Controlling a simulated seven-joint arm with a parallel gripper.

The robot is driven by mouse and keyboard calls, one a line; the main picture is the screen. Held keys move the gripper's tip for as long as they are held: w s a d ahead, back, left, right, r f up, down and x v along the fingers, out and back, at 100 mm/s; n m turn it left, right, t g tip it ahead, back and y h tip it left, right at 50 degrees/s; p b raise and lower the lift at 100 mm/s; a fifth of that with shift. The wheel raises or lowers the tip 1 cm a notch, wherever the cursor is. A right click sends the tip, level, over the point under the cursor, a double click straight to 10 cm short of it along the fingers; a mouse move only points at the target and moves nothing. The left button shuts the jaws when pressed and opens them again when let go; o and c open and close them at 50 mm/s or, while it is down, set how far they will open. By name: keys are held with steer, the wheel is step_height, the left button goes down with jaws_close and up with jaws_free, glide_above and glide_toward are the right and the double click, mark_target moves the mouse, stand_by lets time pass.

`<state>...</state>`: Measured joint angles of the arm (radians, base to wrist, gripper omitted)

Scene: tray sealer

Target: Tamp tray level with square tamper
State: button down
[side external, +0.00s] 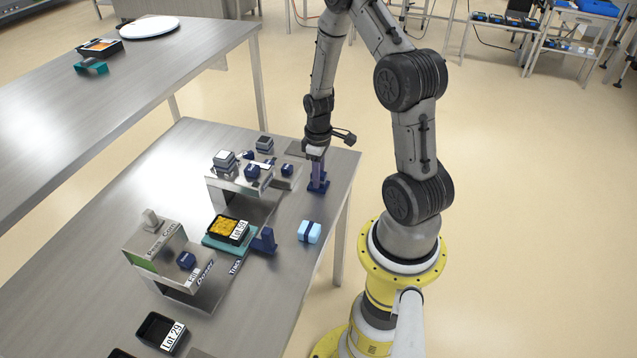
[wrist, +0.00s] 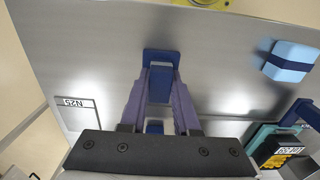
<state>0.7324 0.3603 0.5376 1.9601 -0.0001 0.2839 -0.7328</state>
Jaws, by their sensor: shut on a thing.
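My gripper (side external: 317,167) is at the right rear of the steel table, pointing down. Its purple fingers (wrist: 159,78) are shut on the upright dark blue tamper (side external: 318,186). In the wrist view the tamper (wrist: 161,57) shows a flat blue end beyond the fingertips. Its foot is at or close to the table top; I cannot tell whether it touches. The black tray (side external: 228,229) labelled as a lot holds orange food and sits in a teal carrier (side external: 213,243), left of and nearer the camera than my gripper. The wrist view shows the tray (wrist: 281,160) at lower right.
A light blue block with a dark band (side external: 310,232) lies right of the carrier. A blue upright piece (side external: 264,240) stands beside the carrier. Steel dosing stands rise behind (side external: 240,187) and in front (side external: 180,262). An empty black tray (side external: 162,331) lies nearer the camera.

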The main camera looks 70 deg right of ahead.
steer(key=shift+r, duration=4.55)
steer(key=c, duration=1.3)
jaws_free()
jaws_close()
